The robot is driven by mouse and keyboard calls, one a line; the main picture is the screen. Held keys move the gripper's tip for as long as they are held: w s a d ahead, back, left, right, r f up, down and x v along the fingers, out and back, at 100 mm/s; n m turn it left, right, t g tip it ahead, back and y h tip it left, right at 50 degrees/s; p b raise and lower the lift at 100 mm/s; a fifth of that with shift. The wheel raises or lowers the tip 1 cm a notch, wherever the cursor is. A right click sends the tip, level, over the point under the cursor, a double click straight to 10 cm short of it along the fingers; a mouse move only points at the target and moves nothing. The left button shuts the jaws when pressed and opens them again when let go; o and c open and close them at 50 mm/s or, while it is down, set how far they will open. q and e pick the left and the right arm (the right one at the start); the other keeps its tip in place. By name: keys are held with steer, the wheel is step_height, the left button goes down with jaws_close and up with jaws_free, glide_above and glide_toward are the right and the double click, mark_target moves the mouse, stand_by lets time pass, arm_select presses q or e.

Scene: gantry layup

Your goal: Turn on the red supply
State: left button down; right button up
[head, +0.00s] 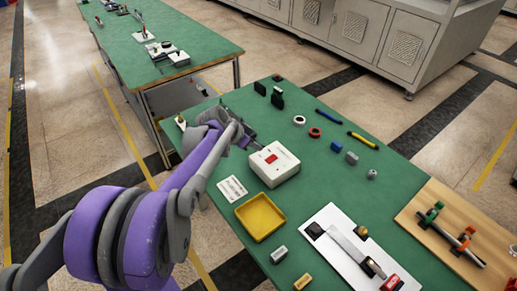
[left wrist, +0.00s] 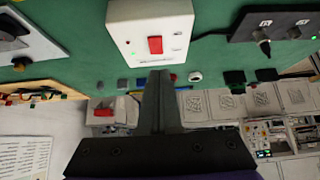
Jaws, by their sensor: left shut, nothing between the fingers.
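The red supply is a white box (head: 274,165) with a red rocker switch (head: 271,158) on its top, standing on the green table. In the left wrist view the white box (left wrist: 130,28) and its red switch (left wrist: 155,45) are close ahead of the fingertips, with small green marks near the switch. My left gripper (left wrist: 158,75) is shut and empty. Its tips show just below the switch in that view; I cannot tell whether they touch the box. In the head view my left gripper (head: 246,138) is beside the box's far left side. My right gripper is not in view.
A yellow tray (head: 260,217) and a white label card (head: 232,189) lie near the box. A black socket unit (left wrist: 272,24) with a plug is beside it. A white plate with a metal bar (head: 335,222) and a wooden board (head: 455,225) lie at right. Small parts are scattered behind.

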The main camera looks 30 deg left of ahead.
arm_select(q)
steer(key=s+a+r, duration=0.1)
steer(key=s+r, duration=0.3)
steer(key=s, duration=0.1)
steer(key=shift+a, duration=0.2)
stand_by(0.3)
steer(key=s+d+f+n+y, duration=0.1)
steer(key=s+d+f, duration=0.3)
steer(key=s+d, duration=0.4)
steer(key=s+d+f+n+g+y, duration=0.1)
steer(key=s+d+f+n+y, duration=0.1)
steer(key=s+d, duration=0.7)
steer(key=s+f+n, duration=0.1)
steer(key=s, duration=0.3)
steer(key=shift+f+g, duration=0.3)
steer(key=shift+f, duration=0.1)
